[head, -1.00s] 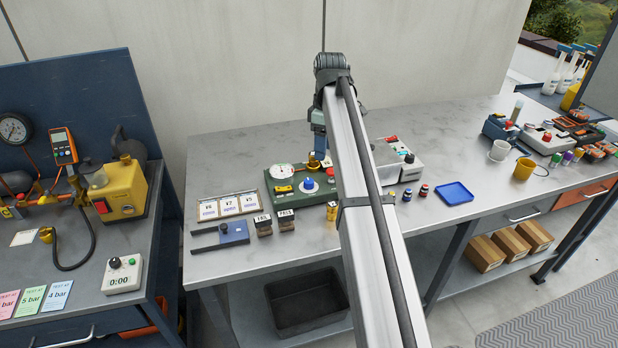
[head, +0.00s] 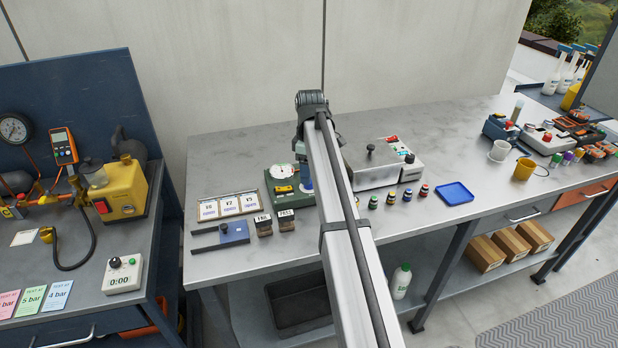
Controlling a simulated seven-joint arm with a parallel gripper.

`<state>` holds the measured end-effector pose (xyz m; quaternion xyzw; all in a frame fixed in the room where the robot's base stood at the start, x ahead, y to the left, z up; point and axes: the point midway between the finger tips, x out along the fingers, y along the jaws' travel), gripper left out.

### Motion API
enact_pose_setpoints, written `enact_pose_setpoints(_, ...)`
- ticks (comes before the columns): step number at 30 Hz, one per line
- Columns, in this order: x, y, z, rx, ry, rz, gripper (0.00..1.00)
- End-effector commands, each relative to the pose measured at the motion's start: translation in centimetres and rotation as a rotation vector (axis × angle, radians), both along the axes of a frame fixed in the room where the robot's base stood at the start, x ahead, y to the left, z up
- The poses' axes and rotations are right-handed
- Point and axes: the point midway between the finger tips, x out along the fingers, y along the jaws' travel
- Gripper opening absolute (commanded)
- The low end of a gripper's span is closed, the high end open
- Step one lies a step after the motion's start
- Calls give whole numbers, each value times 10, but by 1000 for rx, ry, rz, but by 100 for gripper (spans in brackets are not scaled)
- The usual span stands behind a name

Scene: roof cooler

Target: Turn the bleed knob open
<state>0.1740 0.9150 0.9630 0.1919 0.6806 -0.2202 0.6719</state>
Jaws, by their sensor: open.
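The green tester (head: 271,201) stands on the bench with a round white gauge (head: 281,172) and a yellow label on its left side. I cannot tell for sure which part is the bleed knob. My gripper (head: 304,172) hangs over the tester right at this knob, only partly visible beside the arm. It looks open; its fingertips and any contact are hidden.
A grey box (head: 378,165) with a black knob stands to the right of my arm. Several small coloured caps and a blue tray (head: 454,193) lie further right. A card rack (head: 224,205), a dark blue block (head: 232,232) and two small labelled blocks lie left of the arm.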

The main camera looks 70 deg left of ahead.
Motion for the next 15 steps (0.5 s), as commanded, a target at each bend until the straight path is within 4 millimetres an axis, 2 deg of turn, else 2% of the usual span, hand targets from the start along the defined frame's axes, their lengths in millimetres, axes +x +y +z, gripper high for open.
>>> enact_pose_setpoints(6, -1, -1, -22, -1, 1, 0, 58)
enact_pose_setpoints(15, -1, -1, -28, 0, 0, 0, 58)
